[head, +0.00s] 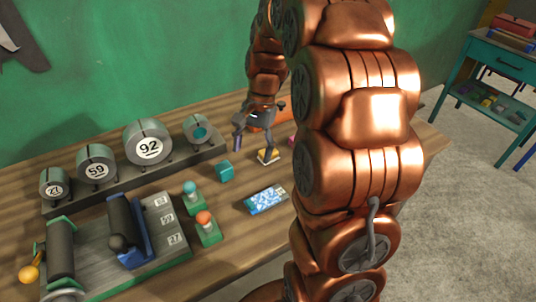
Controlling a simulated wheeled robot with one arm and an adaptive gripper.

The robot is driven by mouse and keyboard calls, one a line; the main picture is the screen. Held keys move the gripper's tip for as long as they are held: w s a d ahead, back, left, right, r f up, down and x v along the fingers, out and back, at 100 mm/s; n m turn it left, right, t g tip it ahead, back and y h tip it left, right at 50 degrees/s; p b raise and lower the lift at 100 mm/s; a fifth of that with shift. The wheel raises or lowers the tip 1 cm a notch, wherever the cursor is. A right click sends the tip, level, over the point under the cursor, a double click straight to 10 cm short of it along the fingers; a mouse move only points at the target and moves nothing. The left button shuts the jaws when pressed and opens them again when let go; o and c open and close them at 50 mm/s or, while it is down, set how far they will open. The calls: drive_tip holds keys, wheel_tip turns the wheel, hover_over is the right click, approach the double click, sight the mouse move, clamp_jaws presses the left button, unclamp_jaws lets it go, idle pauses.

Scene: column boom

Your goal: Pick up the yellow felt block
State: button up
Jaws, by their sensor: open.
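A small block with a yellow edge and a pale and dark top (268,156) lies on the wooden workbench (240,235); it looks like the yellow felt block, though it is small in the head view. My gripper (258,128) is dark grey and hangs above and just behind this block, a little to its left in the picture. Its jaws are open, and I see nothing between them. One finger points down at the left. The gap between the gripper and the block is hard to judge.
A teal cube (225,171) and a blue patterned packet (266,200) lie near the block. A rack of numbered rollers (148,142) runs behind. A green wall closes the back.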

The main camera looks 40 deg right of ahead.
sight(275, 149)
drive_tip(key=w+d+f+m, duration=0.1)
drive_tip(key=w+d+m, duration=0.1)
drive_tip(key=d, duration=0.2)
drive_tip(key=w+d+f+m, duration=0.2)
drive_tip(key=d, duration=0.2)
drive_tip(key=w+d+f+m+t+y, duration=0.1)
drive_tip(key=w+d, duration=0.1)
drive_tip(key=d, duration=0.2)
drive_tip(key=shift+w+f+m, duration=0.25)
drive_tip(key=shift+m, duration=0.15)
drive_tip(key=shift+w+d+p+x, duration=0.15)
drive_tip(key=shift+p+x, duration=0.65)
drive_tip(key=shift+x, duration=1.15)
drive_tip(key=shift+w+d+p+x, duration=0.15)
drive_tip(key=shift+p+x, duration=0.65)
drive_tip(key=shift+x, duration=1.15)
drive_tip(key=shift+f, duration=0.1)
drive_tip(key=shift+c, duration=0.2)
drive_tip(key=c, duration=1.2)
